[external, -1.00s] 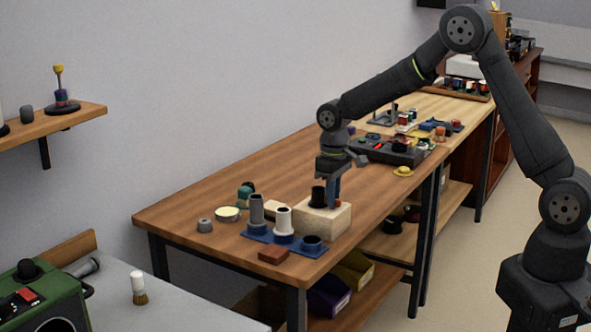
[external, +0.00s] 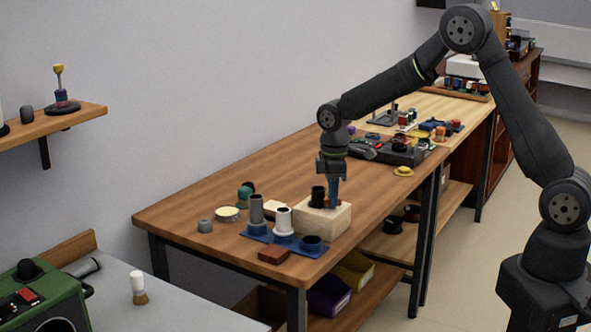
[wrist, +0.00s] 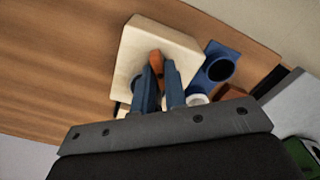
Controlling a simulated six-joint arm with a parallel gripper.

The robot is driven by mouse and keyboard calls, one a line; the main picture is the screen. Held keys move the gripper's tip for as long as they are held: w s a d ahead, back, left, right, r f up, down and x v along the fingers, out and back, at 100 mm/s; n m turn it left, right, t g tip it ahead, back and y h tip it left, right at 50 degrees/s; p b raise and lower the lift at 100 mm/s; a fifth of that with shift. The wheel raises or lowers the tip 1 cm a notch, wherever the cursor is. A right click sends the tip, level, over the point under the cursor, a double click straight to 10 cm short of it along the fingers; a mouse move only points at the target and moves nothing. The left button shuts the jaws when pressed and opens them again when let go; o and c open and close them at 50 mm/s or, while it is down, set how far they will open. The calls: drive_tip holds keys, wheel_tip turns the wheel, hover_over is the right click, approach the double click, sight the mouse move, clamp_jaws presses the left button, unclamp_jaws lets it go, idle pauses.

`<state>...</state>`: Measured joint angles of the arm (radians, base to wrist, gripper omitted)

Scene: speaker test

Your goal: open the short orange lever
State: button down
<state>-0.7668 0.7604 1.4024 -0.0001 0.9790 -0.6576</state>
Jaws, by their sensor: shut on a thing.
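The short orange lever (wrist: 155,58) shows in the wrist view on top of a pale wooden block (wrist: 139,45). My gripper's blue fingers (wrist: 161,70) reach down to the lever, one on each side, and are shut on it. In the external view my gripper (external: 333,203) points straight down at the right part of the block's top (external: 322,222), and the fingers mostly hide the lever. A black cylinder (external: 318,196) stands on the block just left of the fingers. How far the lever is turned cannot be told.
A blue base (external: 258,237) with grey (external: 256,209) and white (external: 283,220) cylinders stands close to the block's left and front. A reddish-brown block (external: 273,256) lies near the table's front edge. The wooden table (external: 190,207) is clear behind and at far left.

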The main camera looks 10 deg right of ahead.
drive_tip(key=shift+n, duration=0.9)
drive_tip(key=c, duration=1.5)
unclamp_jaws()
drive_tip(key=shift+o, duration=0.2)
wheel_tip(320, 180, up, 18)
drive_tip(key=shift+f, duration=0.25)
drive_tip(key=shift+o, duration=0.5)
